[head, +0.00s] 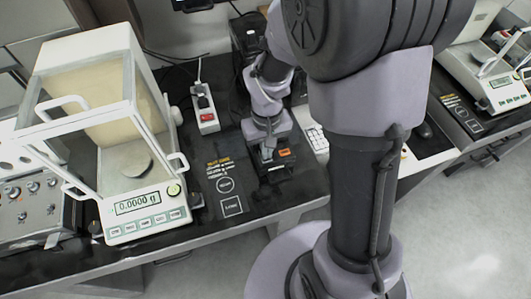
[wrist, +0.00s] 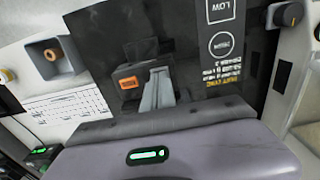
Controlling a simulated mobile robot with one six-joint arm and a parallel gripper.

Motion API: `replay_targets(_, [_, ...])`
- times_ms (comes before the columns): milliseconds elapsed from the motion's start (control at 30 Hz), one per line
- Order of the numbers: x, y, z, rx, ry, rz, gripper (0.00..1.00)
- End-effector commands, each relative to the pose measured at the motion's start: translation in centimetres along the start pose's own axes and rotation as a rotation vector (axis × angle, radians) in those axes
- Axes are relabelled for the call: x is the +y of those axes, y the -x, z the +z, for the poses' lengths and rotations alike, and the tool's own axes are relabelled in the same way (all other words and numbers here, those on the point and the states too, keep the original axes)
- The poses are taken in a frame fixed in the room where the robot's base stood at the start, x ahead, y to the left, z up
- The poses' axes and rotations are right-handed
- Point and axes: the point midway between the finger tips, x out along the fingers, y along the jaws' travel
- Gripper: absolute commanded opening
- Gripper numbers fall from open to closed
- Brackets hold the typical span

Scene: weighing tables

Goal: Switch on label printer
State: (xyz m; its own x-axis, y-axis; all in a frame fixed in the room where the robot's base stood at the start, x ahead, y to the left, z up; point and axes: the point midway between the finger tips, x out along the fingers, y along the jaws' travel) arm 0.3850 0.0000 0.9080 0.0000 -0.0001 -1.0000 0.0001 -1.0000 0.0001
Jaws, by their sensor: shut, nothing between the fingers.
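A small dark device with an orange patch (head: 285,153), which looks like the label printer, sits on the black bench near its front edge. In the wrist view its orange patch (wrist: 128,83) lies just left of my gripper (wrist: 160,72). My gripper (head: 267,153) is shut and empty, with its fingers pointing down over the device. I cannot tell whether the fingertips touch it. Part of the device is hidden by my gripper, and no lit lamp on it is clear.
A balance (head: 150,215) reading 0.0000 g stands to the left, its glass case close to my arm. A power strip (head: 207,117) with a red switch lies behind. A white keyboard (head: 318,140) is right of the device. A marked black mat (head: 228,190) lies flat between balance and device.

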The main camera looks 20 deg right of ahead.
Motion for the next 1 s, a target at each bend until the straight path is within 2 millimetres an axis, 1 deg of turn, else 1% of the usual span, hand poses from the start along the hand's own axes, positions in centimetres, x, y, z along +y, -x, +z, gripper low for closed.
replay_targets(400, [0.0,-0.7,0.0,0.0,0.0,0.0,0.0])
replay_targets(533, [0.0,-0.4,0.0,0.0,0.0,0.0,0.0])
replay_targets(667, [0.0,0.8,0.0,0.0,0.0,0.0,0.0])
replay_targets(1000, [0.0,4.8,0.0,0.0,0.0,0.0,0.0])
